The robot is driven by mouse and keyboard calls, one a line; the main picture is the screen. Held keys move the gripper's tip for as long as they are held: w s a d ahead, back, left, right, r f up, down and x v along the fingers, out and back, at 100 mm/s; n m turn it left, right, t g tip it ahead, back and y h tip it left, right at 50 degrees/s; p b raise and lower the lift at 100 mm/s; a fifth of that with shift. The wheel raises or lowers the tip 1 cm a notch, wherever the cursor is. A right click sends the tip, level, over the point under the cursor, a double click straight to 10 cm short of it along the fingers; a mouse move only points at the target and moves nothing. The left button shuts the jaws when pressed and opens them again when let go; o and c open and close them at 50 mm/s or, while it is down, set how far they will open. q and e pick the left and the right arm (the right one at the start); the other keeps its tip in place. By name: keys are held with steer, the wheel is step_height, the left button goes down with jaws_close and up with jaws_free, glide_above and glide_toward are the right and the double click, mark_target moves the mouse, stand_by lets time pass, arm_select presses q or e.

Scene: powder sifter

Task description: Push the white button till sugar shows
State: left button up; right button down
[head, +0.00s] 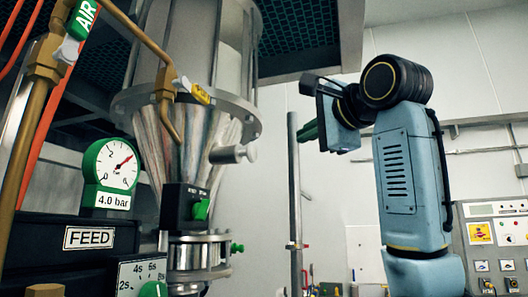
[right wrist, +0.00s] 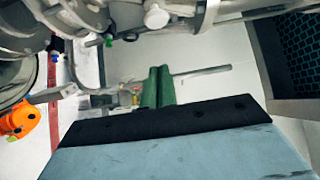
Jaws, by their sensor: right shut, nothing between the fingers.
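The white button (head: 233,154) sticks out to the right from the side of the metal cone-shaped hopper (head: 183,135) in the head view. A round white knob, probably the same button (right wrist: 156,17), shows at the top of the right wrist view. My right gripper (head: 308,131) is to the right of the button, with a clear gap between them. Its green fingers (right wrist: 157,87) are shut together with nothing between them. The fingers do not touch the button. No sugar is visible. My left gripper is not in view.
A pressure gauge (head: 116,163), a FEED label (head: 89,238) and brass pipes (head: 16,140) stand at the left. A thin vertical pole (head: 294,200) shows near my right gripper in the picture. A control panel (head: 497,245) is at the far right.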

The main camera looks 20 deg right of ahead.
steer(key=shift+r, duration=0.15)
steer(key=p, duration=0.5)
glide_toward(256, 153)
steer(key=w+d, duration=0.2)
steer(key=w, duration=0.1)
steer(key=w+a+p, duration=0.1)
steer(key=w+a, duration=0.1)
steer(key=a, duration=0.1)
steer(key=shift+w+a+p, duration=0.15)
steer(key=shift+w+p, duration=0.15)
steer(key=shift+p, duration=0.05)
